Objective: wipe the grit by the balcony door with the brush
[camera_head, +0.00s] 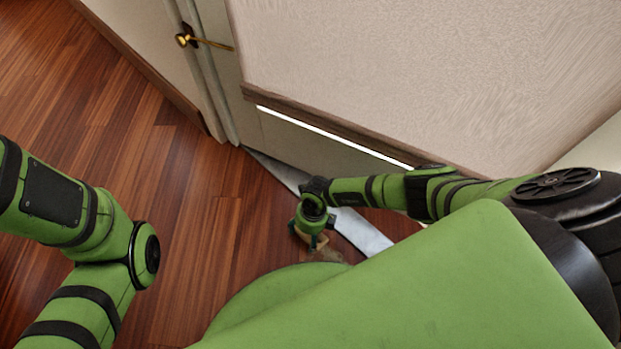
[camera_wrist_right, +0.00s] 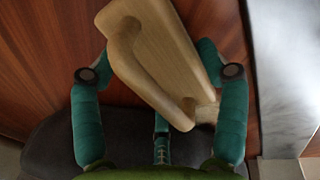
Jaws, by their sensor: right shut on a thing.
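My right gripper (camera_head: 313,228) is low over the floor near the door (camera_head: 212,50). It is shut on the pale wooden brush (camera_wrist_right: 155,55). In the right wrist view the brush lies tilted between the two teal fingers, with a loop-like handle. In the head view only a small tan part of the brush (camera_head: 326,254) shows beneath the gripper; my body hides some of the area. I cannot make out any grit. My left arm shows at the left, but its gripper is out of view.
A pale grey strip (camera_head: 362,234) runs along the floor at the foot of the door side; it also shows at the right of the wrist view (camera_wrist_right: 285,80). A large beige panel (camera_head: 410,70) with a wooden edge rises above it. The wooden floor (camera_head: 180,190) at left is clear.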

